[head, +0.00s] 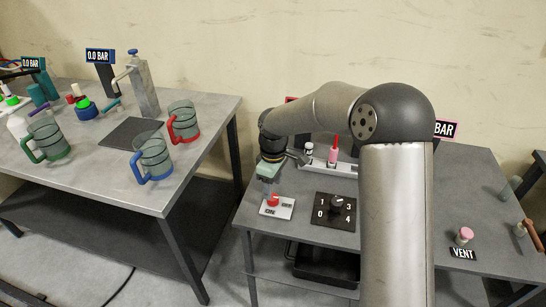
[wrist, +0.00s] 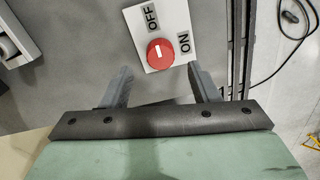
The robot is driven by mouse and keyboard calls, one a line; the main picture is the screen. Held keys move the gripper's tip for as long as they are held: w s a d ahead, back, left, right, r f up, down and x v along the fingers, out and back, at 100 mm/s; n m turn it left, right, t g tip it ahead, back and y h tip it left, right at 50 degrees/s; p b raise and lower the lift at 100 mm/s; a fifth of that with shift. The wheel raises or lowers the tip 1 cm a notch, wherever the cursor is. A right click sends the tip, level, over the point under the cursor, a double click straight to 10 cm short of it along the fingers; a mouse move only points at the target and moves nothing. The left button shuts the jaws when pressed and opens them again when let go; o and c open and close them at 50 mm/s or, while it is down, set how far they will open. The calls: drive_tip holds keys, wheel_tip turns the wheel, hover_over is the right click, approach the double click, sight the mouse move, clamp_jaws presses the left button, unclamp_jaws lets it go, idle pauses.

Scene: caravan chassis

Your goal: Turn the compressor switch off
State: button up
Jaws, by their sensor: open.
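The compressor switch is a red round knob (wrist: 160,52) with a short white mark, on a white plate (wrist: 145,32) lettered OFF and ON. In the wrist view OFF is above the knob and ON is to its right; which label the mark points to is not clear. In the head view the knob (head: 273,199) sits at the left front of the right table. My gripper (wrist: 160,80) is open and empty, its two fingers apart on either side of the knob's line, just short of it in the picture. Touch is not visible.
A black dial plate (head: 335,210) numbered 0 to 4 lies right of the switch. A white-based fixture with a red part (head: 333,150) stands behind. A pink VENT knob (head: 464,235) is at the right. The left table (head: 100,175) holds mugs.

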sight(273, 195)
wheel_tip(273, 195, up, 14)
drive_tip(key=shift+w+f, duration=0.2)
drive_tip(key=shift+f, duration=0.05)
idle(0.3)
drive_tip(key=s+d+f+m, duration=0.1)
drive_tip(key=s+d+m, duration=0.3)
drive_tip(key=s, duration=0.6)
drive_tip(key=s+d+f+m, duration=0.2)
drive_tip(key=s+d+m, duration=0.2)
drive_tip(key=s, duration=0.6)
drive_tip(key=s+d+f+m, duration=0.2)
drive_tip(key=s+d+m, duration=0.2)
drive_tip(key=s+d, duration=0.3)
drive_tip(key=s, duration=0.3)
drive_tip(key=shift+m+t, duration=0.4)
